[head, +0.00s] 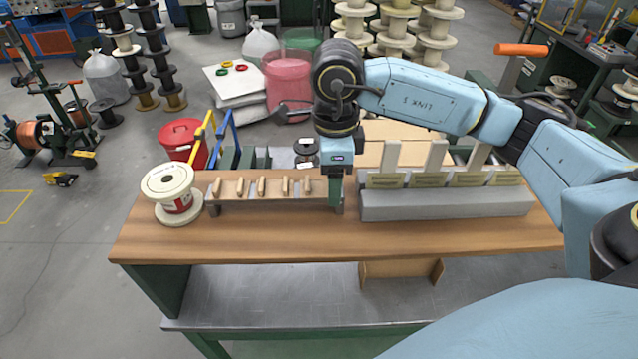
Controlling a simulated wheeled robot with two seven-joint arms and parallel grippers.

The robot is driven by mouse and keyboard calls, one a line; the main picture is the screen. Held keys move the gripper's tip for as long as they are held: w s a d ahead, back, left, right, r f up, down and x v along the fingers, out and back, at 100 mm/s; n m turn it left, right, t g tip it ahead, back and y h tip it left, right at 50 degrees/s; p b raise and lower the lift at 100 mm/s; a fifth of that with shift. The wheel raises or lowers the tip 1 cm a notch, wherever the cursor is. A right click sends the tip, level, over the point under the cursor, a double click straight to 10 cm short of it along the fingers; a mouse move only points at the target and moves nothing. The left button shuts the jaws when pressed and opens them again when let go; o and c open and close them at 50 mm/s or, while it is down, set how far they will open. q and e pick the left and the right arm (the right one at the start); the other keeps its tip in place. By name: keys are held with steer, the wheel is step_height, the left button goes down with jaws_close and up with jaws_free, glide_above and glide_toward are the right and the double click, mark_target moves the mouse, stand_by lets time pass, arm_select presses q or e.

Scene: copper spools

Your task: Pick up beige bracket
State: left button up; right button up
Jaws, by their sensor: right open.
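A tan, bracket-like piece (400,272) with angled ends sits on the lower shelf under the wooden tabletop; its upper part is hidden by the table edge. I cannot tell for sure whether it is the beige bracket. Beige upright plates (436,158) also stand on a grey block on the tabletop. My right gripper (336,190) points down, open, at the right end of a peg rack (270,200), well above the tan piece and left of the grey block. Its fingers overlap the rack's end, and contact cannot be judged. My left gripper is out of view.
The wooden table (300,240) has a clear front strip. A white spool (171,192) stands at its left end. The grey block (445,204) fills the right rear. The metal lower shelf (270,292) is mostly bare. My right arm crosses above the right side.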

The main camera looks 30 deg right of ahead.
steer(key=shift+c, duration=0.4)
steer(key=c, duration=1)
steer(key=shift+r, duration=0.1)
